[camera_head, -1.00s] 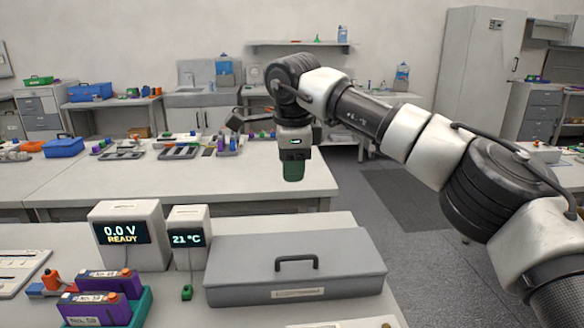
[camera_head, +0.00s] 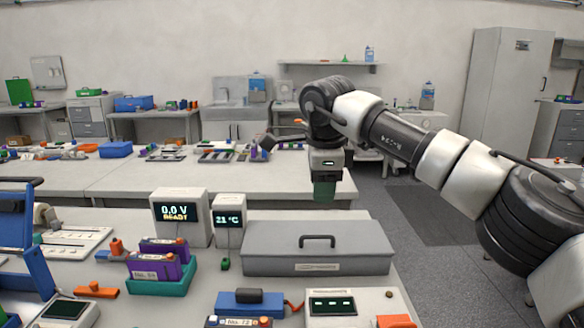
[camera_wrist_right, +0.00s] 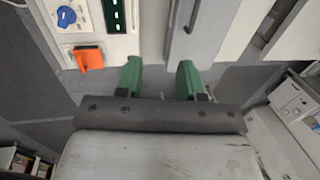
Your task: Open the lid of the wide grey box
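The wide grey box (camera_head: 345,264) stands on the near bench with its lid shut. A dark handle (camera_head: 317,237) is on top of the lid. My right gripper (camera_head: 324,192) has green fingertips and hangs in the air above and behind the handle in the head view, apart from it. In the right wrist view the two fingers of my right gripper (camera_wrist_right: 160,77) are spread with nothing between them. Part of the grey box (camera_wrist_right: 207,22) shows above the fingers there. My left gripper is not in view.
A white READY display unit (camera_head: 180,234) and a smaller 21 °C unit (camera_head: 229,229) stand left of the box. A teal tray (camera_head: 165,287) holds purple batteries. A blue battery (camera_head: 250,303) and a white meter (camera_head: 332,303) lie in front. A blue case (camera_head: 12,225) is at far left.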

